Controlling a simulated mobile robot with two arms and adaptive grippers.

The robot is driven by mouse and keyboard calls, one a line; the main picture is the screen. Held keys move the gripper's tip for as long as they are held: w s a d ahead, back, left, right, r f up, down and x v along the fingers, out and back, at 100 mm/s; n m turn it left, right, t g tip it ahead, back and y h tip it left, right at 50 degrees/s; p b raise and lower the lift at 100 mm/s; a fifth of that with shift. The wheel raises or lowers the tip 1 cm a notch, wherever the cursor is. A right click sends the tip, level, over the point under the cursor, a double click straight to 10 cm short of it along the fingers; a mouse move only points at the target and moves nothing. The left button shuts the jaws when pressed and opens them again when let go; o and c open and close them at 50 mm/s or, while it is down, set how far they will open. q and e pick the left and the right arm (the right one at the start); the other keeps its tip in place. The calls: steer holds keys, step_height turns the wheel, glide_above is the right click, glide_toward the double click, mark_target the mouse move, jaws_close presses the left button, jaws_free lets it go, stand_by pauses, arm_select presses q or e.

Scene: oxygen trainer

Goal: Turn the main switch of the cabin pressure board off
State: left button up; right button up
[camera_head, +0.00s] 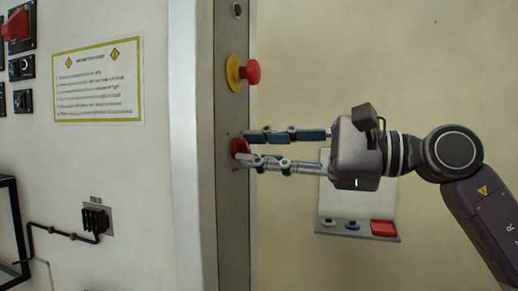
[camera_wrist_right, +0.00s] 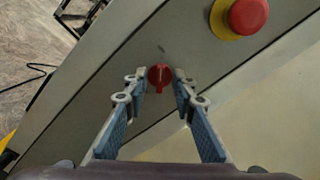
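A small red rotary switch (camera_head: 240,148) sits on the narrow grey panel edge, below the emergency stop. It also shows in the right wrist view (camera_wrist_right: 159,77), with its handle pointing down in that picture. My right gripper (camera_head: 248,147) reaches in from the right, its two fingers apart and parallel. In the wrist view the fingertips (camera_wrist_right: 160,75) lie on either side of the red switch, with small gaps that look clear of it. Whether they touch it is hard to tell. My left gripper is in neither view.
A red mushroom button (camera_head: 252,72) on a yellow ring sticks out just above the gripper; the wrist view shows it too (camera_wrist_right: 248,14). A notice (camera_head: 98,82), red switch (camera_head: 16,25) and black connector (camera_head: 95,220) are left. A small shelf (camera_head: 357,236) is behind my arm.

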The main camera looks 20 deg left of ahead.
steer(key=d, duration=1.2)
steer(key=shift+s, duration=0.2)
steer(key=shift+w, duration=0.1)
